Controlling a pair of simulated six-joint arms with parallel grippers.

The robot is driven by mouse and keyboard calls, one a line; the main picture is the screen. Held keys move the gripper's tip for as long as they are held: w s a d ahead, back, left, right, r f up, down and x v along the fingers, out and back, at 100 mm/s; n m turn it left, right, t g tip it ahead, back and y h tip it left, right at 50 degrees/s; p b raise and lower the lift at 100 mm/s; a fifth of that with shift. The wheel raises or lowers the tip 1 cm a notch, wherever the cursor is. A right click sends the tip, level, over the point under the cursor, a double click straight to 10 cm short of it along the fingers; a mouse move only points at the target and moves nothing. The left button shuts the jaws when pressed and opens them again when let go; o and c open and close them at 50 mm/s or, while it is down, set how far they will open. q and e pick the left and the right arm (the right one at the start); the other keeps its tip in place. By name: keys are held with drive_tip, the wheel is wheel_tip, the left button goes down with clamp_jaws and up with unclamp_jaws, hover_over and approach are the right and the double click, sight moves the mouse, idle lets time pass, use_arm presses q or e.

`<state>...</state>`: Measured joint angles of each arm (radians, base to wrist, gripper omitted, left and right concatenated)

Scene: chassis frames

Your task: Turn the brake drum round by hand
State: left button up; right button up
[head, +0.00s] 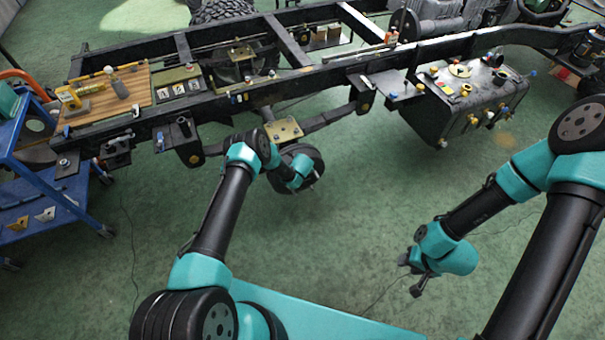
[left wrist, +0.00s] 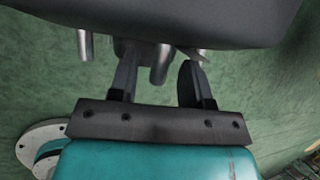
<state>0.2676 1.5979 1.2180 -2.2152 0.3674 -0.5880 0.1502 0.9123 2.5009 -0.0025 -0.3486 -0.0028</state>
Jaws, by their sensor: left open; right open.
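The brake drum (head: 317,163) is a dark round part below the chassis frame, partly hidden by my left arm in the head view. In the left wrist view the drum's dark body (left wrist: 180,20) fills the top, with several metal studs (left wrist: 160,66) sticking out below it. My left gripper (left wrist: 158,60) is open right at the drum, with one stud showing between its two fingers. Whether a finger touches the stud I cannot tell. My right gripper (head: 411,275) is open and empty over the green floor, well away from the drum.
The black chassis frame (head: 225,98) crosses the back, with a dark tank (head: 462,105) hanging at the right. A blue cart (head: 40,180) stands at the left. The floor between my arms is clear.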

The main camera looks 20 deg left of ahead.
use_arm(q)
clamp_jaws()
idle(0.3)
idle(0.5)
drive_tip(key=shift+w+r, duration=0.1)
